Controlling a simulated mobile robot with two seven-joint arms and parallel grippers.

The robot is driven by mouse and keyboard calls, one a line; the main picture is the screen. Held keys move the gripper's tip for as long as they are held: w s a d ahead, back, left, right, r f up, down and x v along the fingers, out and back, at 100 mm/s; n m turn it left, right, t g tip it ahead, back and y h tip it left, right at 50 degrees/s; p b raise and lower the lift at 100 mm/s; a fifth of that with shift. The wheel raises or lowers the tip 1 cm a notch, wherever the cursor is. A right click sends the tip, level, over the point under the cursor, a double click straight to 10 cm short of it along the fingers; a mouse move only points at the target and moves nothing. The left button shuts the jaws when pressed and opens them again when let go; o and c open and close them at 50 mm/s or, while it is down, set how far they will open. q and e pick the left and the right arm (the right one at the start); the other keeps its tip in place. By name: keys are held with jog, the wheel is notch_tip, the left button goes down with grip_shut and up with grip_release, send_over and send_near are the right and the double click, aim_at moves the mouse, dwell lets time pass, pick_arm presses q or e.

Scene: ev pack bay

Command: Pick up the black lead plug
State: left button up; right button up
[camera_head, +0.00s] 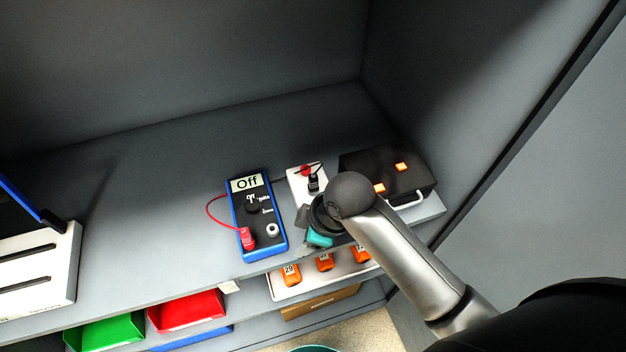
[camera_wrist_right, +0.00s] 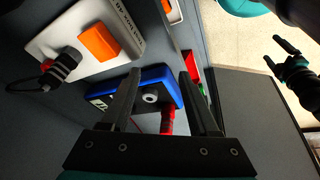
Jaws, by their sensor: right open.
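The black lead plug (camera_head: 313,184) stands on a small white block (camera_head: 297,178), beside a red part (camera_head: 308,170). In the right wrist view the black plug (camera_wrist_right: 66,64) is at the left, on the white block, with a dark lead. My right gripper (camera_head: 318,228) is just in front of the block in the head view, partly hidden by my wrist. In the wrist view its fingers (camera_wrist_right: 160,84) are apart with nothing held; the plug lies outside them, to the left. My left gripper (camera_wrist_right: 279,54) shows at the right of the wrist view, fingers spread and empty.
A blue multimeter (camera_head: 266,213) reading "Off" lies left of the block, with a red plug (camera_head: 249,239) on it and a pale round socket (camera_head: 272,230). A black case (camera_head: 415,178) with orange latches stands right. Orange numbered items (camera_head: 291,275) sit below the shelf edge.

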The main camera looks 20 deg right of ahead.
jog(key=w+a+r+n, duration=0.2)
jog(key=w+r+n, duration=0.25)
jog(key=n, duration=0.25)
notch_tip(320, 180, up, 12)
jog(key=f+n+g+h, duration=0.1)
jog(key=n+g+h, duration=0.2)
jog(key=n, duration=1)
send_over(313, 176)
jog(key=f, duration=0.9)
jog(key=shift+w+d+f, duration=0.1)
jog(key=shift+w+d, duration=0.1)
jog(key=shift+d, duration=0.15)
jog(key=shift+s+a+f, duration=0.1)
jog(key=shift+a+f, duration=0.05)
jog(key=shift+f, duration=1.2)
jog(key=shift+s+a+f, duration=0.1)
jog(key=shift+a+f, duration=0.05)
jog(key=shift+f, duration=1.2)
jog(key=shift+c, duration=0.2)
grip_shut()
